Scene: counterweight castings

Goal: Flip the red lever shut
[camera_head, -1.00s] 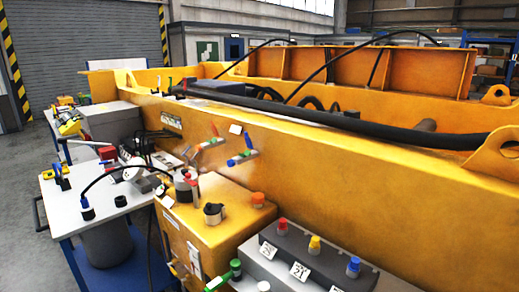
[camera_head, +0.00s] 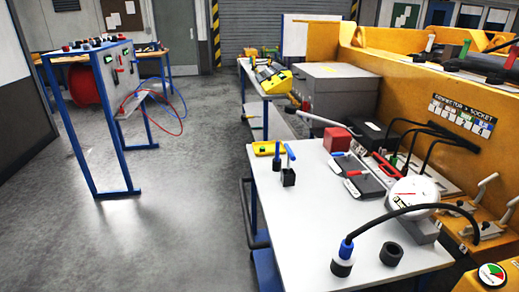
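A red-handled lever (camera_head: 384,164) lies at the right part of the white worktable (camera_head: 300,215), beside a dark flat box (camera_head: 362,176) and next to a white round dial (camera_head: 411,191). A second, smaller red handle (camera_head: 354,173) lies on the dark box. I cannot tell from this view which one the task means, or how far either is turned. My gripper is not in view.
The table also holds a red block (camera_head: 336,139), a blue-handled lever (camera_head: 289,153), a yellow tray (camera_head: 268,148) and a black cable (camera_head: 395,212). A yellow beam (camera_head: 440,105) bounds the right. A blue-framed panel stand (camera_head: 90,130) stands left. The floor (camera_head: 190,230) between is clear.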

